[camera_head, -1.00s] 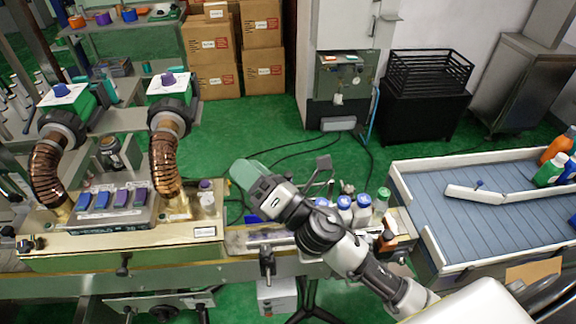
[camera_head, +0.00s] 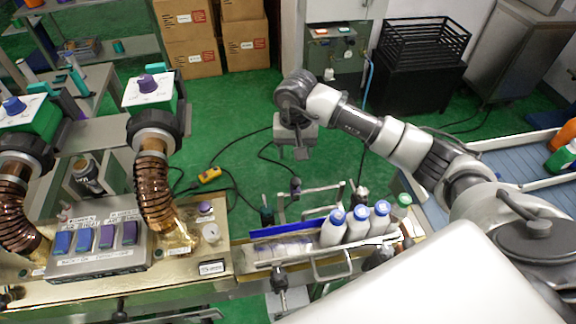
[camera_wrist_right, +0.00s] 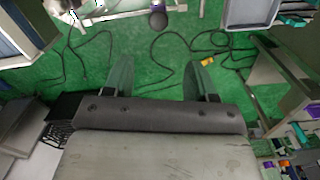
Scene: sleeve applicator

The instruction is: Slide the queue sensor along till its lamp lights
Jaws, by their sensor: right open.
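A small dark knob-topped piece (camera_head: 295,186), probably the queue sensor, stands on the thin metal rail behind the conveyor, left of the bottles. A dark rounded piece, probably the same one, shows at the top of the right wrist view (camera_wrist_right: 158,19). I cannot make out a lit lamp on it. My right gripper (camera_head: 293,153) hangs above and behind this piece, apart from it. My left gripper is not in view.
Several white bottles with blue caps (camera_head: 357,222) and a green-capped one queue on the conveyor, right of a blue guide strip (camera_head: 290,230). Copper hoses (camera_head: 153,190) and a button box (camera_head: 98,245) stand left. A yellow pendant (camera_head: 209,175) and cables lie on the floor.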

